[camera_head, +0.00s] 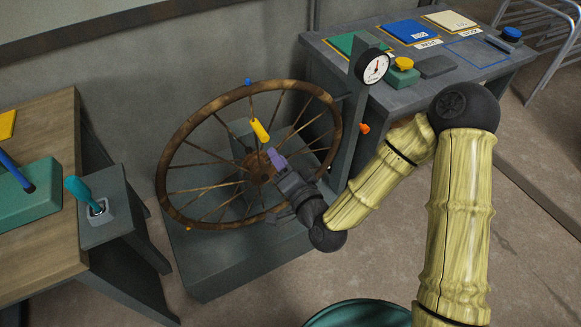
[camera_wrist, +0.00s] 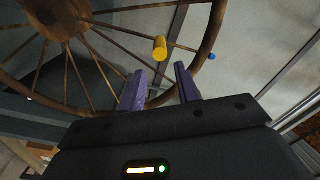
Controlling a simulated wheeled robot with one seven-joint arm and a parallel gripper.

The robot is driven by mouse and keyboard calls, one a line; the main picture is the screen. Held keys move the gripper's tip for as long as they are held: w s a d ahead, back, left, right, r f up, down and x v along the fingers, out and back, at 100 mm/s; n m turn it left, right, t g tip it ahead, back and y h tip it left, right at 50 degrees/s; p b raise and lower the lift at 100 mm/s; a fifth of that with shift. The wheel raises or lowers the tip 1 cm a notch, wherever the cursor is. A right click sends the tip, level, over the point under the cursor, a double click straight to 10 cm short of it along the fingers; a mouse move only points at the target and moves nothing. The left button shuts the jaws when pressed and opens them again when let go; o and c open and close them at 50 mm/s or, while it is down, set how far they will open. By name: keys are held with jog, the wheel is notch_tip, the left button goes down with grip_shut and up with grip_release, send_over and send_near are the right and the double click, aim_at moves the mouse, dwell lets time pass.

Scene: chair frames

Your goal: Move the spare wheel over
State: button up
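A large rusty spoked wheel (camera_head: 178,140) stands tilted above a grey-green base (camera_head: 205,275); a post with a gauge stands at its right. A yellow cylindrical handle (camera_head: 260,130) sticks out from the spoke area. A small blue knob (camera_head: 247,82) is on the rim. My gripper (camera_head: 276,158) has purple fingers and is in front of the wheel, just below the yellow handle. In the wrist view the fingers (camera_wrist: 160,73) are apart with nothing between them.
A round gauge (camera_head: 376,67) and an orange knob (camera_head: 364,129) are on the post. A grey table (camera_head: 465,85) at the right holds coloured plates and buttons. A wooden table (camera_head: 45,240) and a teal lever (camera_head: 78,189) stand at the left. A teal round object (camera_head: 355,312) is at the bottom.

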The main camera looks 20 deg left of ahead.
aim_at(267, 143)
jog(key=p+x, duration=0.1)
jog(key=x, duration=0.7)
jog(key=shift+d+f, duration=0.1)
jog(key=c, duration=0.5)
